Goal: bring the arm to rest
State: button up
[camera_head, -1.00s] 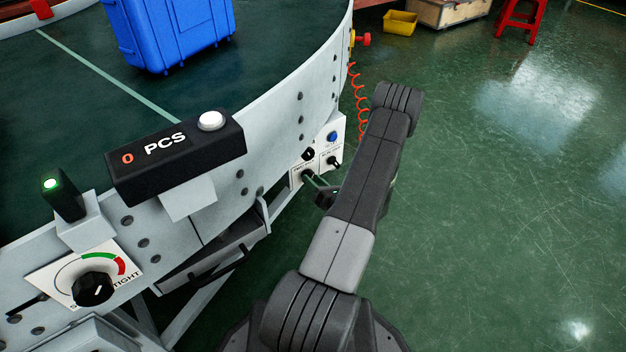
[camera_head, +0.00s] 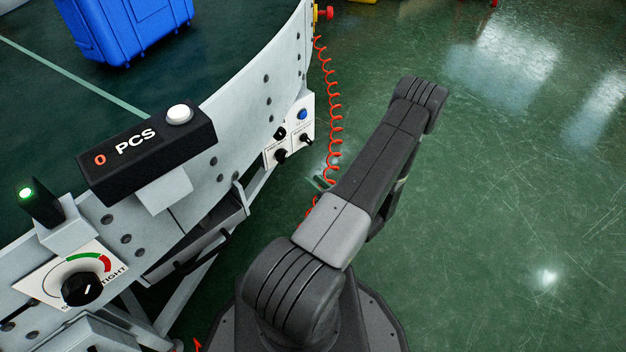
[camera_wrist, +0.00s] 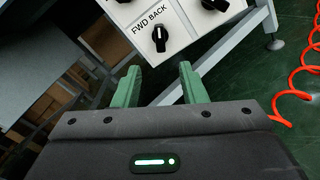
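My gripper (camera_wrist: 161,84) shows in the wrist view as two green fingers standing apart, with nothing between them. It is open and empty. Just beyond the fingertips is a white control panel (camera_wrist: 178,22) with a black FWD BACK knob (camera_wrist: 160,38); the fingers are not around the knob. In the head view my arm (camera_head: 375,165) reaches up and to the right over the floor, right of the panel (camera_head: 288,146). My gripper is mostly hidden there behind the arm.
The curved conveyor's grey side wall (camera_head: 245,105) runs along the left, carrying a black PCS counter (camera_head: 140,150) and a dial (camera_head: 82,288). A blue crate (camera_head: 125,25) stands on the belt. A red coiled hose (camera_head: 333,120) hangs near my arm. The green floor (camera_head: 530,190) at right is clear.

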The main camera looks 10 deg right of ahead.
aim_at(285, 157)
jog(key=b+x, duration=0.3)
jog(key=x, duration=1)
jog(key=shift+w+a, duration=0.25)
jog(key=shift+w, duration=0.1)
